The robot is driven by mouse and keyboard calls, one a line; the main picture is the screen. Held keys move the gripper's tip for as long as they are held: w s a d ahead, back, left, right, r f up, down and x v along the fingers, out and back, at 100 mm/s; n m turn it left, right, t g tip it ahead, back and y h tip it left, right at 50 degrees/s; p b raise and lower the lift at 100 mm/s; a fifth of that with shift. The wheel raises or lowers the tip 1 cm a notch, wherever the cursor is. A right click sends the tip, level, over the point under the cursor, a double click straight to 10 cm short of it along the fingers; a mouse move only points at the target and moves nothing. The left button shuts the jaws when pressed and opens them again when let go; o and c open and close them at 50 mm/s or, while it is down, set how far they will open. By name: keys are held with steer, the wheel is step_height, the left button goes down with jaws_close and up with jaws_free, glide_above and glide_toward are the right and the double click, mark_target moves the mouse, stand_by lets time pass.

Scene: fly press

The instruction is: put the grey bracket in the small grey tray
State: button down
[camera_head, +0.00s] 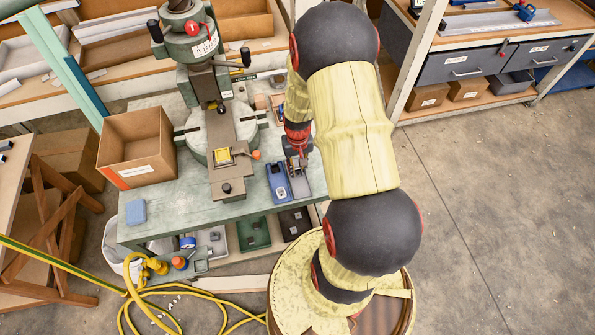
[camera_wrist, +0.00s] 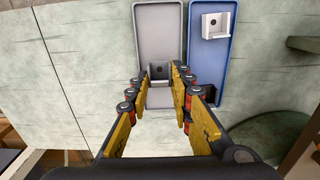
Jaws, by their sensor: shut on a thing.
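The small grey tray (camera_wrist: 158,30) lies on the green bench, with a blue tray beside it. In the head view the grey tray (camera_head: 300,186) is under and just in front of my gripper (camera_head: 297,152). In the wrist view my gripper (camera_wrist: 162,72) is shut on a small grey bracket (camera_wrist: 158,70) with a hole in it. The bracket is over the near end of the grey tray; I cannot tell whether it touches the tray floor. My fingers hide its sides.
The blue tray (camera_wrist: 208,75) holds a pale bracket (camera_wrist: 215,25). The fly press (camera_head: 222,145) stands left of the trays, with a cardboard box (camera_head: 137,150) beyond it. A blue block (camera_head: 136,212) lies at the bench's front left. Bins (camera_head: 254,233) sit below the bench edge.

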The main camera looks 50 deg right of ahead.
steer(key=shift+a+f, duration=0.1)
steer(key=shift+f, duration=1)
steer(key=shift+f, duration=0.15)
steer(key=c, duration=1.6)
jaws_free()
